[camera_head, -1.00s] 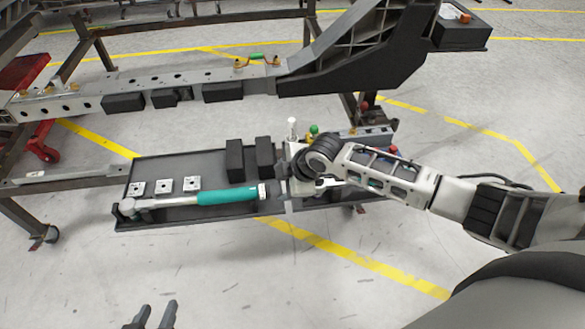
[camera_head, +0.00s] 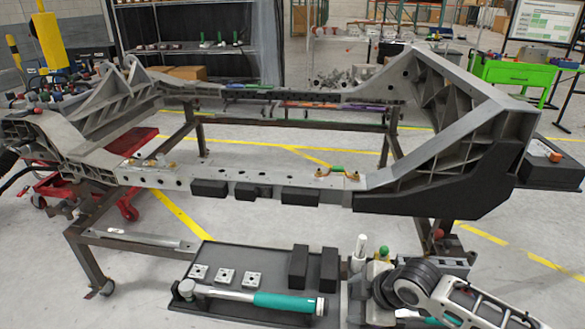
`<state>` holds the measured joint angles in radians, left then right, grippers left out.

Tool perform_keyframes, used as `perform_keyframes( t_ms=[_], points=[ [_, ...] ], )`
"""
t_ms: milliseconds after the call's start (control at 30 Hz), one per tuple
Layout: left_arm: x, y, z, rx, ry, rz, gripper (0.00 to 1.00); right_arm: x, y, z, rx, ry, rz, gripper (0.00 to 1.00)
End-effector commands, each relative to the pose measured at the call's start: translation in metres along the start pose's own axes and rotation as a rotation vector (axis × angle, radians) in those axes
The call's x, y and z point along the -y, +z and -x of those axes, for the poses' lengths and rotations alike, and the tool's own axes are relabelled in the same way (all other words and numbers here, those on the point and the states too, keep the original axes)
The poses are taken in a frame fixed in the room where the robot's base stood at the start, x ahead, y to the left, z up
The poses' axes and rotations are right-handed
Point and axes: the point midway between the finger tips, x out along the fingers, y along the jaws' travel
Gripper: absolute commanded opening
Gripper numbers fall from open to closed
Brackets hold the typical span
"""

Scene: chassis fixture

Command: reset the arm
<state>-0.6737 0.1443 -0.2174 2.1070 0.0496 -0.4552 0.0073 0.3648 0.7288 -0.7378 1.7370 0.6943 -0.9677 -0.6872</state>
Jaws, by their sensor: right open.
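My right arm comes in at the bottom right. My right gripper (camera_head: 376,292) is beside the right end of the dark tool tray (camera_head: 262,258). Its jaws are open, with the fingertips partly hidden by the dark round wrist, and I see nothing held in them. A teal-handled torque wrench (camera_head: 285,302) lies along the tray's front edge, left of the gripper. My left gripper is out of view.
The grey chassis frame (camera_head: 270,180) stands on a brown metal stand behind the tray. The tray holds small metal blocks (camera_head: 225,276) and two black blocks (camera_head: 328,270). Small posts with white and green tops stand by the gripper. A green cart (camera_head: 515,72) is far right.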

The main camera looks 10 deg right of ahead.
Motion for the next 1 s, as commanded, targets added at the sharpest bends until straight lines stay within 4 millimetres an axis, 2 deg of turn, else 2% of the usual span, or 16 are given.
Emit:
perform_keyframes(
  t_ms=[167, 300, 400, 500, 600, 733, 1000],
  points=[
    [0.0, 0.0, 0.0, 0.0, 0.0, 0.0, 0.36, 0.051, -0.035, -0.012, -0.122, 0.01, -0.152, 0.61],
    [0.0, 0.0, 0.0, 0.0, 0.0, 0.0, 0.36, 0.102, -0.065, -0.007, -0.259, 0.062, -0.431, 0.61],
    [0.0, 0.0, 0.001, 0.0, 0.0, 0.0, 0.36, 0.128, -0.068, 0.006, -0.319, 0.119, -0.653, 0.61],
    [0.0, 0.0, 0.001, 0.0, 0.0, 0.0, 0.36, 0.146, -0.058, 0.021, -0.341, 0.186, -0.842, 0.61],
    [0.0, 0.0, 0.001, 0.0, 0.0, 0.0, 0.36, 0.159, -0.043, 0.036, -0.34, 0.244, -0.976, 0.61],
    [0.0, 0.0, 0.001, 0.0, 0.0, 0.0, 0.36, 0.169, -0.029, 0.047, -0.33, 0.293, -1.065, 0.61],
    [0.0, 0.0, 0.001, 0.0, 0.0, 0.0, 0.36, 0.171, -0.025, 0.05, -0.328, 0.305, -1.086, 0.61]
  ],
)
